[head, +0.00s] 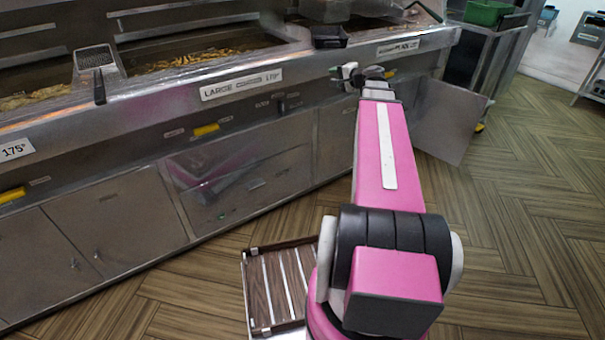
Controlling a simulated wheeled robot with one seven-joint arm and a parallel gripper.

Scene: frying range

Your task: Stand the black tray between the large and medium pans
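The large pan (225,42) is a sunken vat with fries in it, behind the label reading LARGE on the range front. A smaller label further right is too small to read surely; the pan behind it (372,27) shows only in part. A black piece (330,37) lies on the front ledge between these two pans; I cannot tell whether it is the black tray or a basket handle. My gripper (350,76) is at the range front, below and right of that piece, at the far end of my pink arm. Its fingers are small and partly hidden.
A grey mesh basket (95,58) with a black handle stands at the left. A grey door (447,122) stands open right of my arm. A green container (486,12) sits on a counter at the back right. The wooden floor (530,210) at right is clear.

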